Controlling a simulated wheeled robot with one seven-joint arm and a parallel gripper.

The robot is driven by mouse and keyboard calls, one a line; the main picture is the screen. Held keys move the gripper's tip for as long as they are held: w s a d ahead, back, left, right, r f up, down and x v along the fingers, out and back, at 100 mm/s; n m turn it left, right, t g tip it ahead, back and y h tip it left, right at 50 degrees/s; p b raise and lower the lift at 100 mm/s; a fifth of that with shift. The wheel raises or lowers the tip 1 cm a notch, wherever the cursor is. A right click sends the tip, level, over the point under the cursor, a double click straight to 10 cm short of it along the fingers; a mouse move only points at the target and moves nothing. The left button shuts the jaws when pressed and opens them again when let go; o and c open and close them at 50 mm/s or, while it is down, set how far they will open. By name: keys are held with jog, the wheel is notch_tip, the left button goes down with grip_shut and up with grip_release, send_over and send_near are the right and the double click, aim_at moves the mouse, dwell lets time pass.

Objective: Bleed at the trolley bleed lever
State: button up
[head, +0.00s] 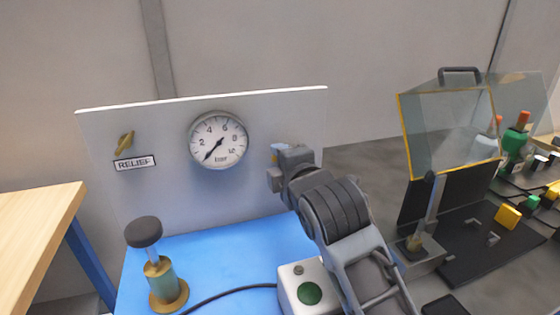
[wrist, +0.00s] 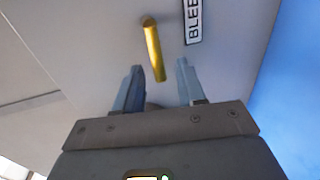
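The bleed lever (wrist: 153,50) is a short yellow-brass handle on the pale panel, beside a label (wrist: 194,22) of which "BLEE" shows. My gripper (wrist: 157,72) is open in the wrist view. Its two fingers appear on either side of the lever's free end, with gaps on both sides. I cannot tell how deep the lever sits between them. In the head view my gripper (head: 275,168) is at the right part of the panel (head: 265,115) and hides the bleed lever. The round gauge (head: 218,140) has its needle pointing to the lower left, near the low end.
A brass relief lever (head: 125,141) sits above its RELIEF label (head: 135,162) at the panel's left. A black-knobbed brass plunger (head: 160,275) and a grey box with a green button (head: 309,293) stand on the blue trolley top (head: 220,255). A clear guard (head: 450,130) stands at right.

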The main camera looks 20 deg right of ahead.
jog(key=s+r, duration=0.1)
jog(key=s, duration=0.6)
jog(key=shift+r, duration=0.2)
